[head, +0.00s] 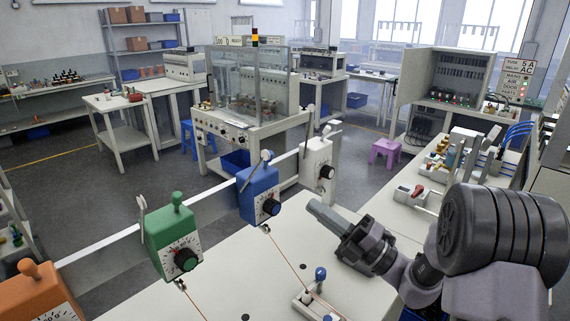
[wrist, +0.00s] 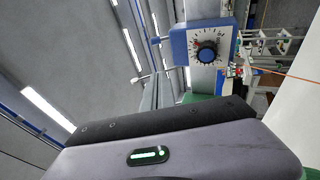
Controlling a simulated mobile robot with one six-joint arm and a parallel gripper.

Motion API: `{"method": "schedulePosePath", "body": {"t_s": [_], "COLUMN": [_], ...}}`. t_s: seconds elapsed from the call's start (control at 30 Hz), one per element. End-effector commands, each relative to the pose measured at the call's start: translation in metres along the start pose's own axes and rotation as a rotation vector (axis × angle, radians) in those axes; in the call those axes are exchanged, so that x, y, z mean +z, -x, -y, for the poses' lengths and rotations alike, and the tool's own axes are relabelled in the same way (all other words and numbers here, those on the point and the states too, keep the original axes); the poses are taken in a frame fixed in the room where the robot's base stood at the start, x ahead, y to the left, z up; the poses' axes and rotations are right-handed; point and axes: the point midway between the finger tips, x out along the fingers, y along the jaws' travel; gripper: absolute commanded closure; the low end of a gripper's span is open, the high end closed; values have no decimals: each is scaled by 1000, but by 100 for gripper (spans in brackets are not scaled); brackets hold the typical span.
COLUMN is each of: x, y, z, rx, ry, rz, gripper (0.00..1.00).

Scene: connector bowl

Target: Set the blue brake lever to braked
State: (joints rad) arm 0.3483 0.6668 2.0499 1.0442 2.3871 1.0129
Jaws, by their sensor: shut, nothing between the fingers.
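The blue unit (head: 259,197) is a box with a black dial, mounted on the pale rail. A pale lever arm (head: 266,157) rises from its top. Separately, a blue-knobbed lever (head: 320,274) stands on a pale base on the white table. I cannot tell which is the brake lever or read its setting. My gripper (head: 314,206) is shut and empty, right of the blue unit and apart from it.
A green unit (head: 174,240) and an orange unit (head: 38,294) sit left along the rail, and a white unit (head: 318,163) sits right. Thin orange wires run over the white table (head: 225,275). A red-handled device (head: 416,193) stands on the right bench.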

Motion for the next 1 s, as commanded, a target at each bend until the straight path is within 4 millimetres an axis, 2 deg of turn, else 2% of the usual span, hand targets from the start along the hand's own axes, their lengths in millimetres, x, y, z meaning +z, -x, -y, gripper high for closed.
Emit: {"method": "schedulePosePath", "body": {"t_s": [0.37,0.47,0.83,1.0], "x": [0,0,-1,18], "y": [-5,-20,-100,-119], "z": [0,0,0,1], "rx": [2,2,2,2], "ry": [-2,-1,0,0], "rz": [1,-2,-3,0], "gripper": [100,100,100,100]}}
